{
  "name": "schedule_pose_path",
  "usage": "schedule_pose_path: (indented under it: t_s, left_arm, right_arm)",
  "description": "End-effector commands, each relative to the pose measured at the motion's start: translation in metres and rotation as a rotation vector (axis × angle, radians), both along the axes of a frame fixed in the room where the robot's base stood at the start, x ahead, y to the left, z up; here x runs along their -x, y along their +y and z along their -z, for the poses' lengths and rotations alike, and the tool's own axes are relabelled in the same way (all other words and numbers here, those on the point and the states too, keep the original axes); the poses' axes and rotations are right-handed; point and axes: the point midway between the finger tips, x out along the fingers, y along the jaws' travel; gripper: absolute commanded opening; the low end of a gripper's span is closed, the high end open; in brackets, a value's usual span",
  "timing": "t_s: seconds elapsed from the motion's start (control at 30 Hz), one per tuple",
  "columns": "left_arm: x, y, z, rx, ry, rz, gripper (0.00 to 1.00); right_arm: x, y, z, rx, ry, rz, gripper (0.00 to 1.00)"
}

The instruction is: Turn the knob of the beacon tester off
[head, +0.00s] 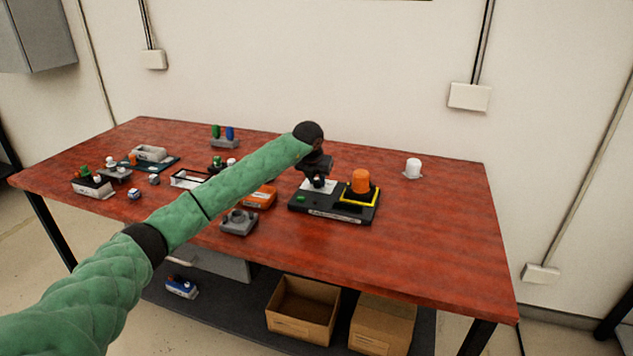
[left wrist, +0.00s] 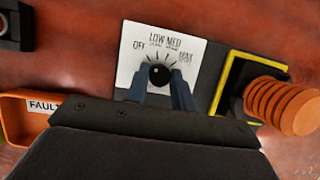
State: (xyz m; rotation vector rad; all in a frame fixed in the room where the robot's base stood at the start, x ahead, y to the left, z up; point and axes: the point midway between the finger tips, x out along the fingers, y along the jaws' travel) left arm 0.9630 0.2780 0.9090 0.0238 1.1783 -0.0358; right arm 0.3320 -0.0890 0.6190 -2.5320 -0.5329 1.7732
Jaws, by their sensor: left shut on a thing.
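The beacon tester (head: 335,214) is a dark box on the red table, right of the middle in the head view. It has an orange beacon on a yellow-edged square, a green part, and a white dial plate (left wrist: 130,60) marked OFF, LOW, MED and MAX. The black round knob (left wrist: 158,73) sits at the middle of the dial. My left gripper (head: 318,175) reaches down over the dial; its fingers (left wrist: 158,88) are shut on the knob from both sides. The knob's pointer direction cannot be made out. My right gripper is not in view.
An orange tray (head: 261,197) labelled FAULT stands just left of the tester, with a grey block (head: 239,222) near it. A white capped piece (head: 413,168) stands to the right. Several small devices crowd the table's left; its right front is clear.

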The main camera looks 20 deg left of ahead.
Motion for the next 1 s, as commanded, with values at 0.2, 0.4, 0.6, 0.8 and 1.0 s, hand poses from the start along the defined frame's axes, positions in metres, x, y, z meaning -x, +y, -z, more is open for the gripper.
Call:
schedule_pose_path:
  t_s: [0.2, 0.4, 0.6, 0.8, 1.0]
  left_arm:
    - [-0.0009, 0.0008, -0.0023, 0.000, -0.003, -0.023, 0.01]
    - [-0.0008, 0.0008, -0.0025, 0.000, -0.003, -0.024, 0.01]
    - [-0.0008, 0.0008, -0.0025, 0.000, -0.003, -0.024, 0.38]
    - [-0.0004, 0.0003, -0.0014, 0.000, -0.001, -0.023, 0.46]
    - [0.0009, 0.0003, -0.0043, -0.001, -0.002, -0.022, 0.46]
  right_arm:
    - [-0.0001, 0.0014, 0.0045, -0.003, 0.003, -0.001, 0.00]
    - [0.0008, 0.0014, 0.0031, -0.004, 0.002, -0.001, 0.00]
    - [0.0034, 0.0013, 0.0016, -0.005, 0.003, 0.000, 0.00]
    - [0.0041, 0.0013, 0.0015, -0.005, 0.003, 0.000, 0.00]
    - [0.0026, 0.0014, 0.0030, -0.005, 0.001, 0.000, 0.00]
